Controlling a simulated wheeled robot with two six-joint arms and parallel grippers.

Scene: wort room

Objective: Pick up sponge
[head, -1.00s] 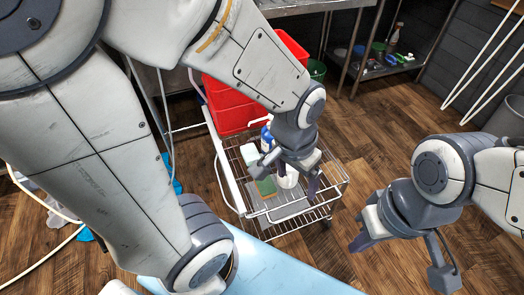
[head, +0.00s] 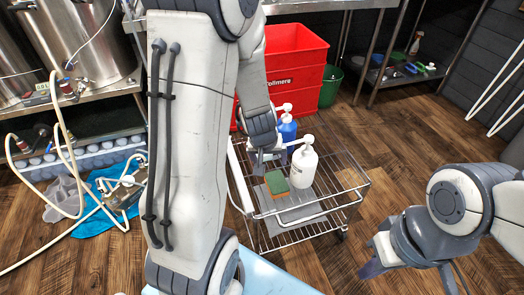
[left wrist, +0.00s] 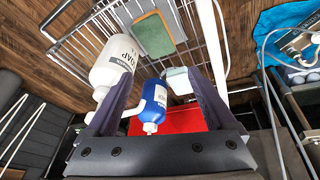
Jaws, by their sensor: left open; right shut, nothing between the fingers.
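The sponge (head: 277,182), green with a tan edge, lies on a grey board or tray in the wire cart (head: 330,205). It also shows in the left wrist view (left wrist: 153,35), at the top, beyond my fingertips. My left gripper (head: 262,160) is open, just behind and left of the sponge, partly hidden by my arm; its fingers show spread in the left wrist view (left wrist: 160,80), apart from the sponge. My right gripper (head: 376,262) is shut and empty, over the floor right of the cart.
A white soap bottle (head: 303,168) stands close right of the sponge. A blue pump bottle (head: 287,132) stands behind it. A small white item (left wrist: 179,82) shows near my right-hand finger in the wrist view. Red crates (head: 296,65) stand behind the cart.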

